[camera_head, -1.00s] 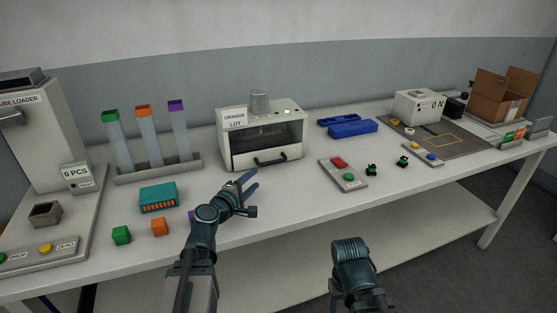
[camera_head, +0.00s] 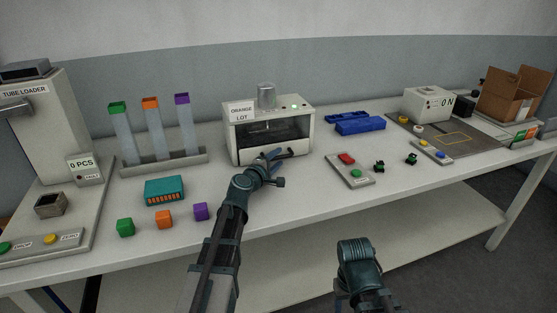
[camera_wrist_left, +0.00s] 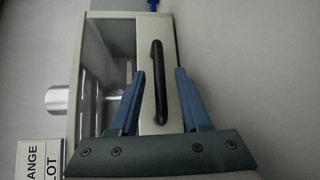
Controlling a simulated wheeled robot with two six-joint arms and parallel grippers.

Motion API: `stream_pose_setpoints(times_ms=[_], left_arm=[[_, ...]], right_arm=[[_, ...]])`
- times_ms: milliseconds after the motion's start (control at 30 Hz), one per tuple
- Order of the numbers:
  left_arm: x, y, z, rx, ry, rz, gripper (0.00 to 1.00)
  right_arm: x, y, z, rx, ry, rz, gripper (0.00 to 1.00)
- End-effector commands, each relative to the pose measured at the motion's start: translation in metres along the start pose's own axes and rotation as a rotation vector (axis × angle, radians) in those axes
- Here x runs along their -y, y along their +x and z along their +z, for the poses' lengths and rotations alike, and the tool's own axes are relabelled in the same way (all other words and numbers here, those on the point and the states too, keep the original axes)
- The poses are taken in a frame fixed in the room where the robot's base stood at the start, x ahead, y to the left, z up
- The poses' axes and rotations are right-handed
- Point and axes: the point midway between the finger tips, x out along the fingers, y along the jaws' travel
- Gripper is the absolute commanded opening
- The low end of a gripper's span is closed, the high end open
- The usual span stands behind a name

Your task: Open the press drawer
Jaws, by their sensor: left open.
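The press (camera_head: 235,152) is a white box with a dark window, labelled "ORANGE LOT", at the middle of the table. Its drawer front has a black bar handle (camera_wrist_left: 158,82), and the drawer looks shut. In the head view my left gripper (camera_head: 275,156) is in front of the drawer and partly hides the handle. In the left wrist view my left gripper (camera_wrist_left: 158,92) is open, with one blue finger on each side of the handle. I cannot tell whether the fingers touch it. My right arm (camera_head: 357,262) shows low in the head view; its fingers are not visible.
A button panel (camera_head: 350,168) stands right of the press. The table front between the panel and my left arm is clear.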

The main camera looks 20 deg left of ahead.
Motion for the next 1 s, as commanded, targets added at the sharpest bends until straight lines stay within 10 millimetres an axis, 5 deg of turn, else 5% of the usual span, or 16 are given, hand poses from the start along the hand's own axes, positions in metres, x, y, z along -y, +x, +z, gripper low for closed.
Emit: stream_pose_setpoints(times_ms=[467,733,1000], left_arm=[[0.0000,0.0118,0.0005,0.001,0.000,0.000,0.47],[0.0000,0.0117,0.0005,0.001,0.000,0.000,0.00],[0.0001,0.0116,0.0004,0.001,0.000,0.000,0.00]], right_arm=[[0.0002,0.0015,-0.0001,0.000,0.000,0.000,0.58],[0.0002,0.0015,-0.0001,0.000,0.000,0.000,0.58],[0.0002,0.0016,-0.0001,0.000,0.000,0.000,0.58]])
